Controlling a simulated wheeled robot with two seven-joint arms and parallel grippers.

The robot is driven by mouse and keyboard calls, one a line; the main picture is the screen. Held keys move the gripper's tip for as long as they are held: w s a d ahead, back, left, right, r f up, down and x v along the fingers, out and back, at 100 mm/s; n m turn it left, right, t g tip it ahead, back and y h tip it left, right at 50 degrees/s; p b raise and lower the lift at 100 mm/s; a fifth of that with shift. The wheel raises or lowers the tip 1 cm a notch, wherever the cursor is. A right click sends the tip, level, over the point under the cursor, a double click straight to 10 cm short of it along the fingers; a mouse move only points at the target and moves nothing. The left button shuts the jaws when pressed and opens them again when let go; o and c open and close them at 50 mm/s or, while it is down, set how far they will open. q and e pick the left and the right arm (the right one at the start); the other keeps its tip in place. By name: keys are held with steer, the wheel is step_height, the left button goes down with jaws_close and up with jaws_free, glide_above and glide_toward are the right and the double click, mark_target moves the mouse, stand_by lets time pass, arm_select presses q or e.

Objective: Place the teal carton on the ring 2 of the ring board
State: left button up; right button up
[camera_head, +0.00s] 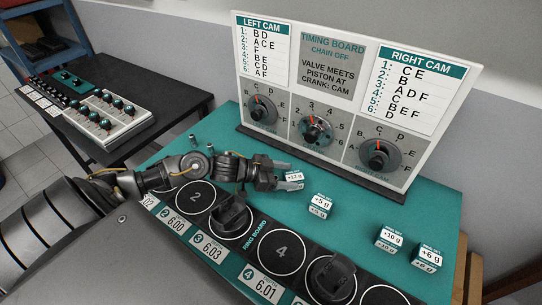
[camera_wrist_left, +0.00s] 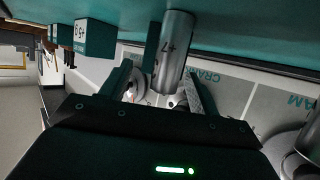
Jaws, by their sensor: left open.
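Several small white-and-teal cartons stand on the teal mat; I cannot tell which is meant. A teal carton (camera_wrist_left: 95,38) shows apart from the fingers. The black ring board (camera_head: 260,232) lies in front; ring 2 (camera_head: 195,197) looks empty. My right gripper is out of view.
Dark parts sit on the ring right of ring 2 (camera_head: 231,214) and on a ring farther right (camera_head: 330,278). Ring 4 (camera_head: 282,252) is bare. Two cartons (camera_head: 389,238) (camera_head: 427,258) stand at the right. The timing board (camera_head: 335,95) rises behind. Small metal cylinders (camera_head: 193,140) stand behind my arm.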

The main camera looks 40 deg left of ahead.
arm_select(q)
steer(key=b+v, duration=0.1)
steer(key=v, duration=0.8)
steer(key=shift+s+a, duration=0.2)
steer(key=shift+s, duration=0.1)
steer(key=shift+v, duration=1.05)
